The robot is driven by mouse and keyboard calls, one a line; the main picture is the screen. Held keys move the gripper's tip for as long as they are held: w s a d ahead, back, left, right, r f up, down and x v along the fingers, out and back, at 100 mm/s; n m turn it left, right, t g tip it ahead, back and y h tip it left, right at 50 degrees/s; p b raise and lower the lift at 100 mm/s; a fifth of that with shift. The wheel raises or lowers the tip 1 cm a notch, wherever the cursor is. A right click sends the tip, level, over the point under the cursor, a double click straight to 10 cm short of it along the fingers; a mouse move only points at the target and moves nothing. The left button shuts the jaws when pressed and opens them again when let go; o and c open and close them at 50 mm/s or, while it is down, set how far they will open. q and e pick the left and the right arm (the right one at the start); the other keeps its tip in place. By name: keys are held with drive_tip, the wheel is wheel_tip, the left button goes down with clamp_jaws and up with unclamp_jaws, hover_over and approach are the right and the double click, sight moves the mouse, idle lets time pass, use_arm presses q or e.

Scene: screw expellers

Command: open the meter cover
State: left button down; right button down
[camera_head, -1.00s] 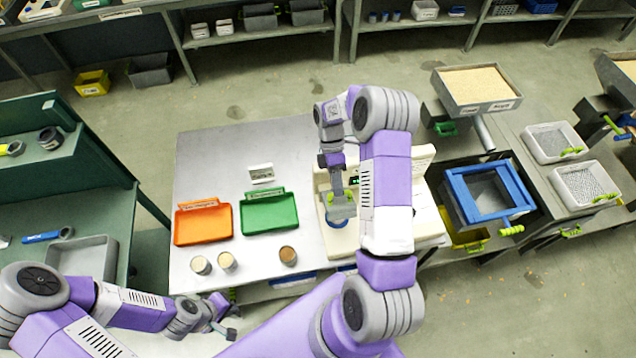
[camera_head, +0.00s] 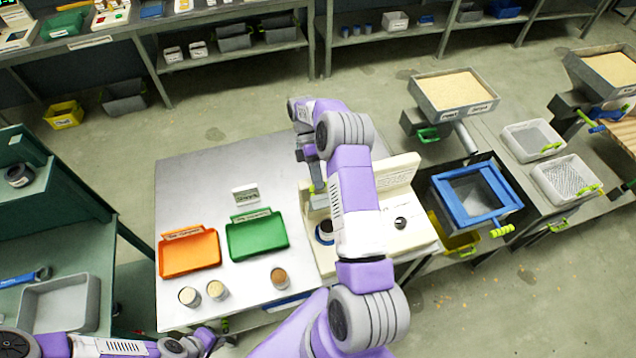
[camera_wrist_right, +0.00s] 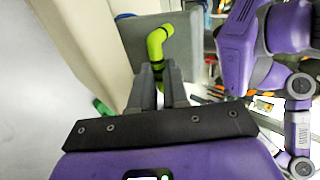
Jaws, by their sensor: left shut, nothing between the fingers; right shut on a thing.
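The meter (camera_head: 405,215) is a cream machine on the metal table. Its cover is a grey plate (camera_head: 318,203), seen partly behind my right arm, and it appears tilted up beside a dark round well (camera_head: 325,232) with a blue rim. In the right wrist view the grey cover (camera_wrist_right: 185,30) carries a bent yellow-green handle (camera_wrist_right: 156,42). My right gripper (camera_wrist_right: 160,75) is shut on this handle; it also shows in the head view (camera_head: 314,178). My left gripper (camera_head: 210,342) is shut and empty, low at the left, in front of the table and away from the meter.
An orange tray (camera_head: 190,255), a green tray (camera_head: 257,237) and three small cups, one of them brown-filled (camera_head: 279,277), stand left of the meter. A blue-framed box (camera_head: 475,195) stands to its right. The table's back left (camera_head: 200,170) is clear.

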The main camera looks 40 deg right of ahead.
drive_tip(key=shift+f+g, duration=0.3)
drive_tip(key=shift+f, duration=0.2)
drive_tip(key=c, duration=1.1)
unclamp_jaws()
drive_tip(key=shift+d, duration=0.15)
drive_tip(key=shift+r, duration=0.2)
